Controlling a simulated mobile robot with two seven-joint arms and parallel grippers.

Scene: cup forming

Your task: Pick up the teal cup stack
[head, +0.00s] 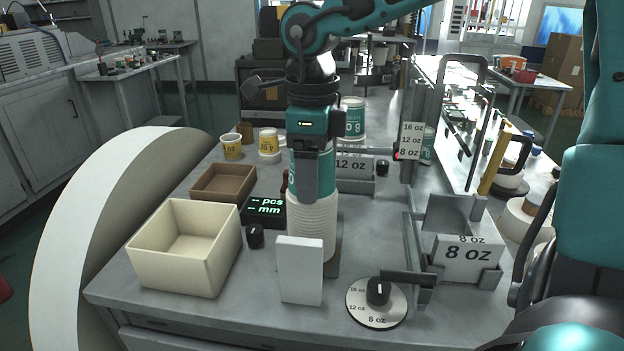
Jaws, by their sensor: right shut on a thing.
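The teal cup stack (313,222) stands upright on the table, upside down, with a teal cup on top and several white rims nested below. My right gripper (311,185) comes down from above and is shut on the upper teal part of the stack. One finger covers the front of the top cup, and the other is hidden behind it. The foot of the stack is partly hidden by a white block (300,270). My left gripper is not in view.
A cream bin (185,245) and brown tray (224,183) stand left. A display (264,210) is beside the stack. A size dial (362,312), 8 oz block (466,262) and upright metal frame (410,190) are right. Other cups (352,120) stand behind.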

